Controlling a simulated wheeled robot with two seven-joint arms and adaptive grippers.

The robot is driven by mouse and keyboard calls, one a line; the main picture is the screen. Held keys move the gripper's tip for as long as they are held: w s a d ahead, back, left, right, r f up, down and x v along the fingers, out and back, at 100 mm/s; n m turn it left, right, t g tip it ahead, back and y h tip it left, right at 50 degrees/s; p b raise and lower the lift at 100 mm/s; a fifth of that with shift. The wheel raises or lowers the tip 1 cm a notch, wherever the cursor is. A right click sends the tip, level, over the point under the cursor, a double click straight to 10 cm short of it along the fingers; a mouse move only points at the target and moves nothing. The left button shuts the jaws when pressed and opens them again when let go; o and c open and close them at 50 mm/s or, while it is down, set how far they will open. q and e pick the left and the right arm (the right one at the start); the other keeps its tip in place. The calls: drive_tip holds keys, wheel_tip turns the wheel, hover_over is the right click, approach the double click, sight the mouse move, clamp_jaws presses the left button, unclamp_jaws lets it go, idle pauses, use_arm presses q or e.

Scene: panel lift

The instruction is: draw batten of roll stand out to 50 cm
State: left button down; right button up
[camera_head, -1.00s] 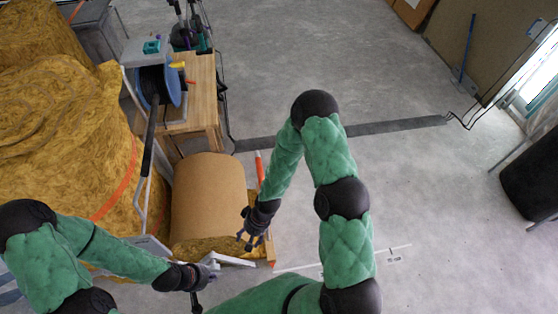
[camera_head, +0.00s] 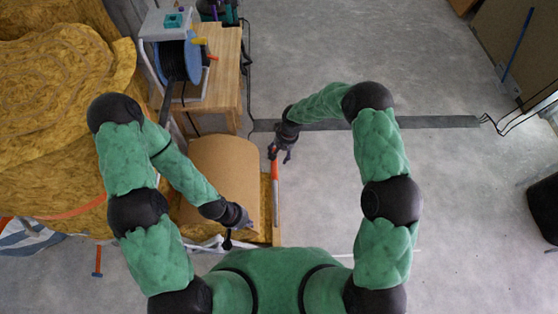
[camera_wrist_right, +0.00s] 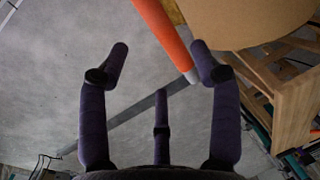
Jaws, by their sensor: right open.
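My right gripper (camera_head: 282,155) is open beside the roll's right side. In the right wrist view the tube (camera_wrist_right: 165,35) passes near the spread fingers, not gripped.
A wooden bench (camera_head: 220,70) with a blue cable reel (camera_head: 178,60) stands behind the roll. Yellow insulation (camera_head: 60,110) fills the left. A dark flat strip (camera_head: 430,122) crosses the floor to the right. A black rounded object (camera_head: 543,208) is at the right edge. Floor at right is mostly clear.

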sight(276, 162)
drive_tip(key=f, duration=0.2)
drive_tip(key=a+f+b, duration=0.1)
drive_tip(key=f, duration=0.2)
drive_tip(key=f+b, duration=0.1)
drive_tip(key=f, duration=0.1)
drive_tip(key=shift+a+f, duration=0.25)
clamp_jaws()
